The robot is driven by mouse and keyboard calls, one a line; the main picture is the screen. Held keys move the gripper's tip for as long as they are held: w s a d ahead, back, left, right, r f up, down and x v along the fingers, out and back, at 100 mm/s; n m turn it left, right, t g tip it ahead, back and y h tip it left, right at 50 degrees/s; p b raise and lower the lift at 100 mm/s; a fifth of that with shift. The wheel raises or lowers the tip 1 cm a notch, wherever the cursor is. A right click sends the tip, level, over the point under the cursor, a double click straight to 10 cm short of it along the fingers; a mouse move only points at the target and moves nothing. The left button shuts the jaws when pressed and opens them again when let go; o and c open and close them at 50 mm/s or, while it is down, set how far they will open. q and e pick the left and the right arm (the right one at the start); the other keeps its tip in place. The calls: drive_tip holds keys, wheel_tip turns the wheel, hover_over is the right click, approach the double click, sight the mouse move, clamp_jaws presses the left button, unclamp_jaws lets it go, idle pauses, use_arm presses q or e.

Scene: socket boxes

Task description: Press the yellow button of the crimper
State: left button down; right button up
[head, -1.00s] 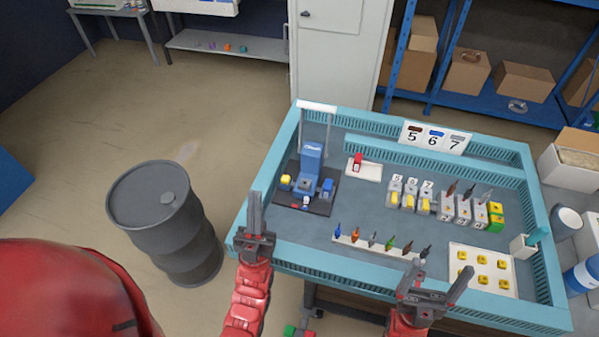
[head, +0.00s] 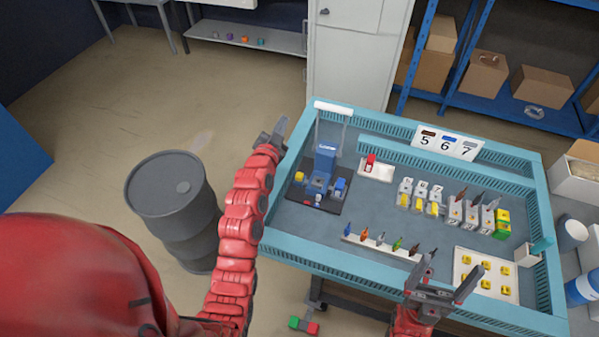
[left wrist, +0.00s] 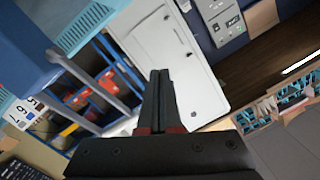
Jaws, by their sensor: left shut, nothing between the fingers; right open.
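The crimper (head: 325,165) is a blue machine on a dark base at the left end of the teal-edged workbench. Its yellow button (head: 299,177) sits at the left of the base, and a blue block (head: 340,184) sits at the right. My left gripper (head: 279,128) is shut and empty, raised at the bench's left edge, left of and beyond the yellow button, not touching it. In the left wrist view its fingers (left wrist: 160,98) are together. My right gripper (head: 447,278) is open and empty over the bench's front edge, near the yellow-piece tray.
A red item sits on a small white tray (head: 376,172) right of the crimper. A row of coloured-tipped tools (head: 380,243), socket boxes (head: 420,197) and a tray of yellow pieces (head: 487,274) fill the bench's right part. A dark barrel (head: 172,210) stands on the floor at left.

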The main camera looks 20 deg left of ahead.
use_arm(q)
drive_tip(key=d+f+m+g+h+p, duration=0.1)
drive_tip(key=d+f+m+g+h, duration=0.1)
drive_tip(key=d+m+g+h, duration=0.15)
drive_tip(key=m+g+h, duration=0.2)
drive_tip(key=m+g, duration=0.4)
hover_over(296, 177)
drive_tip(key=shift+f+n+y+p, duration=0.25)
drive_tip(key=shift+f+n+p, duration=0.1)
drive_tip(key=shift+f+p, duration=0.1)
wheel_tip(296, 177, down, 5)
drive_tip(key=shift+f+b, duration=0.2)
drive_tip(key=shift+b, duration=0.1)
wheel_tip(296, 177, down, 3)
drive_tip(key=shift+r+b, duration=0.15)
drive_tip(key=shift+b, duration=0.95)
drive_tip(key=shift+w+f+b, duration=0.1)
drive_tip(key=shift+f+b, duration=0.3)
drive_tip(key=shift+r, duration=0.1)
